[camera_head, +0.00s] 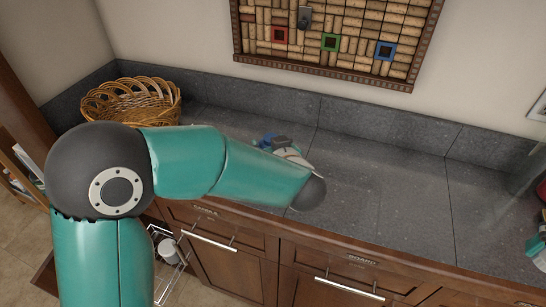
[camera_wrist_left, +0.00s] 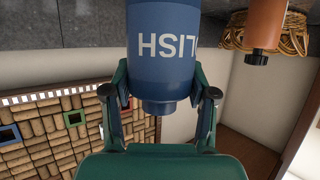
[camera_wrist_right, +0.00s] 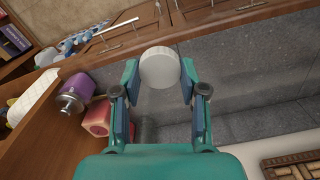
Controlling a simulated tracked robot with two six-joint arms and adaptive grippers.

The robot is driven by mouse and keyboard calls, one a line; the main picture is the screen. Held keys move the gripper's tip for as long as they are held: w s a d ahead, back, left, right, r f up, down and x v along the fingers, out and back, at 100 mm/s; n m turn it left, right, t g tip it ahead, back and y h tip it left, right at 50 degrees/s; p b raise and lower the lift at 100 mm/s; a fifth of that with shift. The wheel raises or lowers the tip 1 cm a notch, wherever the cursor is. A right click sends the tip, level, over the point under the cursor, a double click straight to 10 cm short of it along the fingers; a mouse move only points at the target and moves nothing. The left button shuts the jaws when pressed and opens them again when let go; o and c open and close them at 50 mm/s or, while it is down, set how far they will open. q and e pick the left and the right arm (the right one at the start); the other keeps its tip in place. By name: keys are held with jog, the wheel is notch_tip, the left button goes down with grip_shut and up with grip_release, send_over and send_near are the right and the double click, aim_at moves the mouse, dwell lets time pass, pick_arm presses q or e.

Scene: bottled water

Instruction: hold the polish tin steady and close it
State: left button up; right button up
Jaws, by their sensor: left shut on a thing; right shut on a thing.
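The blue polish tin (camera_wrist_left: 165,60) fills the upper middle of the left wrist view, with pale lettering upside down in that picture. Its narrower neck end points toward my palm. My left gripper (camera_wrist_left: 158,82) is shut on it, one finger on each side. In the head view a small blue part of the tin (camera_head: 266,139) shows behind my left arm; the rest is hidden. My right gripper (camera_wrist_right: 160,78) is shut on a round white lid (camera_wrist_right: 160,67), held between its fingertips. In the head view only a teal bit of my right arm shows at the right edge.
A wicker basket (camera_head: 130,100) stands at the back left of the grey counter (camera_head: 390,200). An orange bottle (camera_wrist_left: 266,25) shows in the left wrist view. The right wrist view shows a purple container (camera_wrist_right: 75,93) and a red block (camera_wrist_right: 97,118). The counter's middle right is clear.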

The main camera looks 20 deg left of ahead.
pick_arm(q)
notch_tip(320, 180, up, 14)
jog(key=p, duration=0.1)
jog(key=o, duration=0.7)
jog(key=shift+c, duration=0.2)
grip_shut()
